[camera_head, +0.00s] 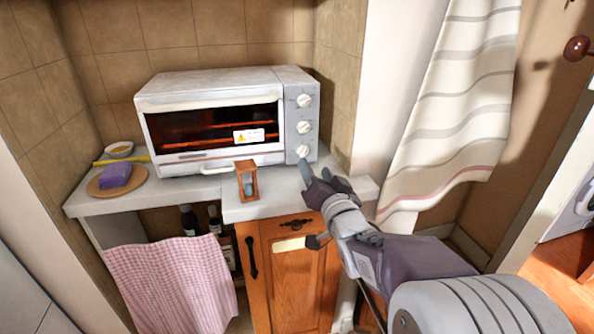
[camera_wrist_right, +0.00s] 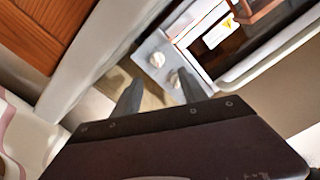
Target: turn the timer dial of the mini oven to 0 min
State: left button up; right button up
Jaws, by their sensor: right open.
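The white mini oven (camera_head: 215,88) stands on the counter, its door shut and its inside glowing red. Its right-hand panel carries three round white dials: a top dial (camera_head: 304,100), a middle dial (camera_head: 304,127) and a bottom dial (camera_head: 302,151). Their markings are too small to read, so I cannot tell which is the timer or where it points. My right gripper (camera_head: 322,170) is open and empty, just in front of and below the bottom dial. In the right wrist view two dials (camera_wrist_right: 157,60) show beyond the open fingers (camera_wrist_right: 160,95), apart from them. My left gripper is out of view.
A wooden hourglass (camera_head: 247,181) stands on the counter before the oven. A purple sponge (camera_head: 115,176) on a round board and a small bowl (camera_head: 119,150) are at left. A striped curtain (camera_head: 455,110) hangs at right. A checked cloth (camera_head: 175,285) hangs below the counter.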

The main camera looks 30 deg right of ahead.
aim_at(306, 152)
jog(key=x, duration=0.9)
jog(key=shift+w+d+f, duration=0.1)
jog(key=shift+w+d, duration=0.05)
jog(key=shift+d, duration=0.1)
jog(key=shift+b, duration=0.3)
grip_shut()
